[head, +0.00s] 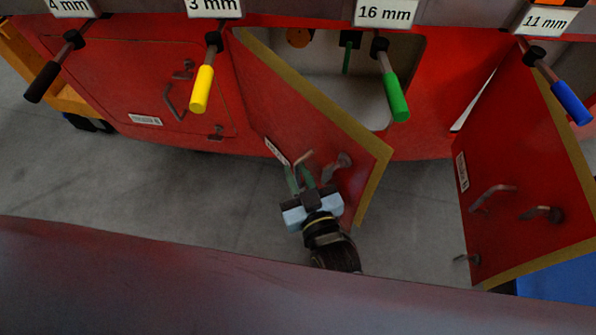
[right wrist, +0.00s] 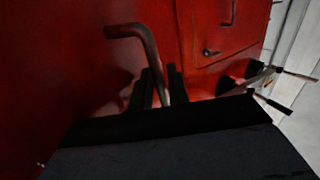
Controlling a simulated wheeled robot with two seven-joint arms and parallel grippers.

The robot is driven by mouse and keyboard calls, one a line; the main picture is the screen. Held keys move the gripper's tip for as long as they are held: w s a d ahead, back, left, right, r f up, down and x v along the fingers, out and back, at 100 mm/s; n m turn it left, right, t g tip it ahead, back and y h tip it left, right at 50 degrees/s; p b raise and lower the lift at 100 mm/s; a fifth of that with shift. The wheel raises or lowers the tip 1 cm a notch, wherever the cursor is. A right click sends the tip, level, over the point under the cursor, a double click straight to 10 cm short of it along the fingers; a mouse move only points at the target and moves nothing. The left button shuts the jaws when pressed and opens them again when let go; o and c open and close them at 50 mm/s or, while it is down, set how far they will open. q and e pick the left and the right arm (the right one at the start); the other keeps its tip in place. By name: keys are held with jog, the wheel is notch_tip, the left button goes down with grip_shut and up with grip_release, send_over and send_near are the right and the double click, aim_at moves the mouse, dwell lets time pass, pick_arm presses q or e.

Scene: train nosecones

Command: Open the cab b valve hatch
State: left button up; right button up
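A red hatch with yellowish edges (head: 318,115) stands swung out from the red nosecone, in the middle of the head view. Its opening shows pale behind it. It carries a bent handle (head: 304,158), a grey latch (head: 341,163) and a white label (head: 276,151) too small to read. My right gripper (head: 299,177) is at this handle. In the right wrist view the handle (right wrist: 149,50) runs down between the two dark fingers (right wrist: 160,88), which close on it. My left gripper is not in view. I cannot tell by label which hatch is cab b valve.
A shut hatch (head: 140,85) is at the left. Another open hatch (head: 510,180) hangs at the right. Black, yellow (head: 202,88), green (head: 396,97) and blue (head: 571,102) handled tools hang above under size signs. The grey floor (head: 180,190) below is clear.

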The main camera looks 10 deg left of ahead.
jog(key=p+v, duration=0.1)
jog(key=v, duration=1.2)
jog(key=shift+s+d, duration=0.15)
jog(key=shift+c, duration=0.5)
